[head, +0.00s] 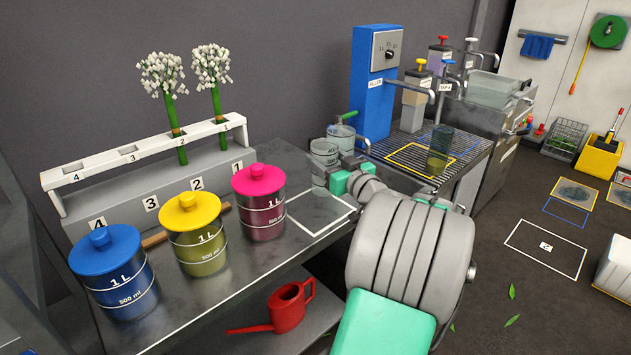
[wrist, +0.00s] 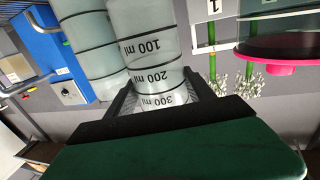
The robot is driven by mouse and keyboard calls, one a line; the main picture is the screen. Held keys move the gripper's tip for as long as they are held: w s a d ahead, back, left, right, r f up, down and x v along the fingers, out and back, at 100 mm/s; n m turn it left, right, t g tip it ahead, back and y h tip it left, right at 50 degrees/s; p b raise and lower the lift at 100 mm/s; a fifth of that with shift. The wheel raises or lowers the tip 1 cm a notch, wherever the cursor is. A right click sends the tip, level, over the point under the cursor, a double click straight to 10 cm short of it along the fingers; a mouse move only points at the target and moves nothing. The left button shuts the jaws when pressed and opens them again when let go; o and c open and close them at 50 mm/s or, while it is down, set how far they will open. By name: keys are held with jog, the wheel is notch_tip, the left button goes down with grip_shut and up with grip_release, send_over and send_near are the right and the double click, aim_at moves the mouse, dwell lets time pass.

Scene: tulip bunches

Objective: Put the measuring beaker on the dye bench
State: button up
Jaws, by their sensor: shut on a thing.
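The measuring beaker (wrist: 150,55) is clear and cylindrical, with dark marks of 100, 200 and 300 ml. In the wrist view my gripper (wrist: 155,100) is shut on it, with dark fingers on both sides. I cannot tell whether the beaker's base touches anything.
Blue (head: 114,275), yellow (head: 195,235) and pink-lidded (head: 260,205) jars stand on the bench before a tulip rack (head: 150,190). A blue filler (head: 372,85) and a grated counter holding a dark glass (head: 440,145) lie beyond.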

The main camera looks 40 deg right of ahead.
aim_at(322, 183)
jog(key=f, duration=0.1)
jog(key=w+a+f, duration=0.1)
jog(key=f, duration=0.1)
jog(key=shift+w+a, duration=0.4)
jog(key=shift+f+b, duration=0.4)
jog(key=shift+f, duration=0.95)
jog(key=shift+f, duration=0.2)
jog(key=o, duration=1.8)
